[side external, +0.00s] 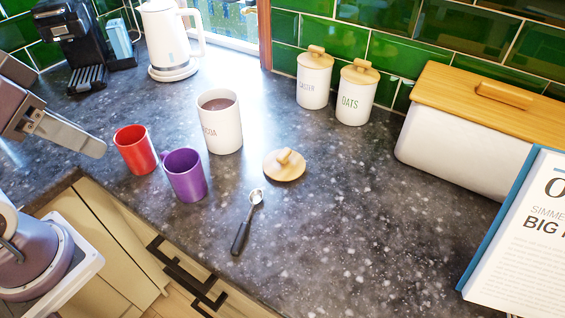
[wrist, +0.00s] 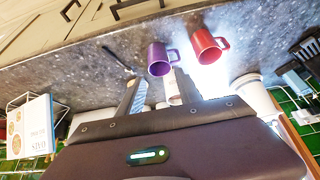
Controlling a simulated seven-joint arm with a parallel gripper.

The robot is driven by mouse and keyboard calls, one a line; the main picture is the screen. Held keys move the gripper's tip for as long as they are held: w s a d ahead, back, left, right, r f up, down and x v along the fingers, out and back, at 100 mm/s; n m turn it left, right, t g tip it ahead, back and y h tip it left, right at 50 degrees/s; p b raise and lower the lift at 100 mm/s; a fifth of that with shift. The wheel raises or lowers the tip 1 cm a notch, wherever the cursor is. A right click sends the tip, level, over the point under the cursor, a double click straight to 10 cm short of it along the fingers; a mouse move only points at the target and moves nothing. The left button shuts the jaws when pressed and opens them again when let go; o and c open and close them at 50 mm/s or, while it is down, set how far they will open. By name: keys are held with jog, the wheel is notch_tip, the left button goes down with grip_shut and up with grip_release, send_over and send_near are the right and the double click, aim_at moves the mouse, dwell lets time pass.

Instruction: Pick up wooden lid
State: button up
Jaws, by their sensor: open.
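The round wooden lid (side external: 284,165) with a knob lies flat on the dark speckled counter in the side view, right of the open white cocoa canister (side external: 220,122). The canister holds brown powder. My gripper (side external: 88,146) is at the left edge of the side view, well left of the lid, with the red and purple mugs and canister between them. In the wrist view my gripper (wrist: 158,86) shows two spread fingers with nothing clearly held. I cannot make out the lid there; it may be hidden by the fingers or gripper body.
A red mug (side external: 135,149) and purple mug (side external: 184,174) stand left of the lid. A black-handled scoop (side external: 246,221) lies in front. Lidded canisters (side external: 314,82), a bread bin (side external: 450,150) and a book (side external: 520,240) stand behind and right. The front-right counter is clear.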

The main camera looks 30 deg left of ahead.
jog(key=w+d+f+h, duration=0.2)
jog(key=w+d, duration=0.3)
jog(key=w, duration=0.4)
jog(key=n+t, duration=0.2)
jog(key=t, duration=0.1)
send_near(280, 157)
jog(key=w+f+t, duration=0.1)
jog(key=w+f+t+y, duration=0.1)
jog(key=f, duration=0.1)
jog(key=w+d+f+m+t+y, duration=0.1)
jog(key=f, duration=0.1)
jog(key=shift+w+f+t, duration=0.25)
jog(key=shift+t, duration=0.15)
jog(key=shift+w+d+f+m+t, duration=0.15)
jog(key=shift+d+f+m+t, duration=0.15)
jog(key=shift+m+t, duration=0.15)
jog(key=x, duration=0.4)
jog(key=shift+w, duration=0.4)
grip_shut()
